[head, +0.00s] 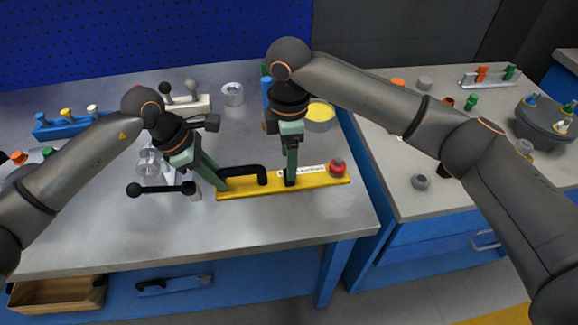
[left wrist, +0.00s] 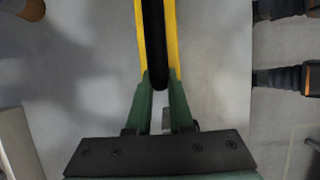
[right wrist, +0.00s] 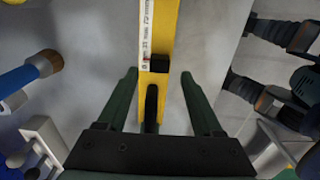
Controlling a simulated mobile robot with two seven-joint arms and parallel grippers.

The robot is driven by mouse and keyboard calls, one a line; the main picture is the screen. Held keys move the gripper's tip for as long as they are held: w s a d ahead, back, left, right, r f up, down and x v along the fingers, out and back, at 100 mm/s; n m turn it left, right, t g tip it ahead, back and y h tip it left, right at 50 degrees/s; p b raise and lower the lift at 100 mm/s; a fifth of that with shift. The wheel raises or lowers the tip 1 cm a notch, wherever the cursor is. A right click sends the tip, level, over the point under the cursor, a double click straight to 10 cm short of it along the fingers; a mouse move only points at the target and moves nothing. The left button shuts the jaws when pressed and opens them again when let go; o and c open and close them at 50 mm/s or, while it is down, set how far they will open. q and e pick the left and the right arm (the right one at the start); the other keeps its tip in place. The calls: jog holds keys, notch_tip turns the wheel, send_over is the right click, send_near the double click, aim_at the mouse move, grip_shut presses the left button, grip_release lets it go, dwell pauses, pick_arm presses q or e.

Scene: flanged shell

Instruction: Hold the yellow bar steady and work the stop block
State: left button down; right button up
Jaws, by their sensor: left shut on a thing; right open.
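The yellow bar (head: 262,190) lies on the grey bench, with a black arched handle (head: 249,170) near its left end and a red knob (head: 337,167) at its right end. My left gripper (head: 222,187) is at the bar's left end; in the left wrist view its fingers (left wrist: 160,85) close on the black handle. My right gripper (head: 290,183) points down over the bar's middle. In the right wrist view it is open (right wrist: 158,75), one finger on each side. A small black block (right wrist: 158,63), apparently the stop block, sits on the bar between the fingertips, beside a white scale strip.
A yellow-topped round tin (head: 319,115) and a metal ring (head: 233,94) stand behind. The bench front edge is close below the bar. Bare bench lies in front of it.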

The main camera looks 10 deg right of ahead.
jog(key=shift+f, duration=1.8)
grip_shut()
